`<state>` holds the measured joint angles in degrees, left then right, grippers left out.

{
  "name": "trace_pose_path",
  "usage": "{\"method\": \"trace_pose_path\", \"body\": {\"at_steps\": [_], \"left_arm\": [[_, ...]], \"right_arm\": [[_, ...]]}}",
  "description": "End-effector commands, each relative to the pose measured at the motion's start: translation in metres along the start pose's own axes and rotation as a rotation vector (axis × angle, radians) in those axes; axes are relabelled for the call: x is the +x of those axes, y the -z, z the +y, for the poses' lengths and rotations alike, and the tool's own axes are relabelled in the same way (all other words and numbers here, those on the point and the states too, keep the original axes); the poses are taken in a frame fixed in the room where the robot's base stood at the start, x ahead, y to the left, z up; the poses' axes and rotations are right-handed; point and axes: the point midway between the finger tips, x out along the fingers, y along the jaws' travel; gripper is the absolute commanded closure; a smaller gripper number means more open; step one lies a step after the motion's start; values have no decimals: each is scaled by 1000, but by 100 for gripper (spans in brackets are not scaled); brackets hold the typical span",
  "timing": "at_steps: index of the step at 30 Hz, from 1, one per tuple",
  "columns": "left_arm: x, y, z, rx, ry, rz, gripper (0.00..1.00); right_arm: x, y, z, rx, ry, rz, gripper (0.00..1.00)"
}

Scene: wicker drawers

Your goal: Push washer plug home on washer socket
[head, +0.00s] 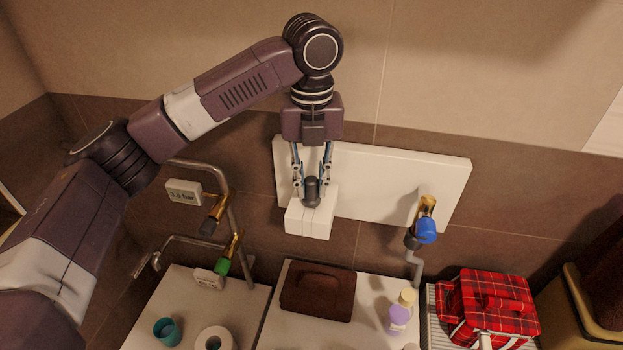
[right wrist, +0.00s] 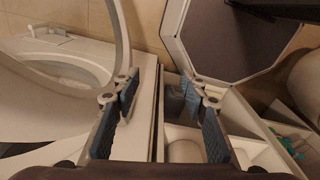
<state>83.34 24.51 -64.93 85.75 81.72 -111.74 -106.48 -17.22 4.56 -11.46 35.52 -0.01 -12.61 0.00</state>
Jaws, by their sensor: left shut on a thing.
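A dark grey plug (head: 312,189) is held between the fingers of my left gripper (head: 312,190) in the head view. It is at the top of a white socket box (head: 309,222), which sits at the left part of a white wall panel (head: 400,180). The plug's lower end meets or overlaps the box; how deep it sits cannot be told, as its pins are hidden. My right gripper (right wrist: 162,88) shows only in the right wrist view. Its two blue-padded fingers are apart, with nothing seen between them.
A blue-handled tap (head: 426,231) stands right of the box, and pipes with a green tap (head: 222,265) stand left. Below are a brown case (head: 318,291), a lilac bottle (head: 399,314) and a red plaid bag (head: 489,305). White compartments (right wrist: 185,150) lie beneath my right gripper.

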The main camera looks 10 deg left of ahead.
Motion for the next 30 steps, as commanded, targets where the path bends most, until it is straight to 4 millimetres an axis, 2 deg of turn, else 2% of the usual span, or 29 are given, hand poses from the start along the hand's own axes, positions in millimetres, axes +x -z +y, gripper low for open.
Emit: {"method": "trace_pose_path", "body": {"at_steps": [9,10,15,25,30], "left_arm": [[8,0,0,0,0,0,100],[8,0,0,0,1,0,79],[8,0,0,0,0,0,61],[5,0,0,0,0,0,61],[-17,-1,-1,-1,2,-2,61]], "right_arm": [[0,0,0,0,0,0,60],[0,0,0,0,0,0,60],[0,0,0,0,0,0,60],[0,0,2,-1,-2,1,60],[0,0,1,-1,-1,1,60]]}}
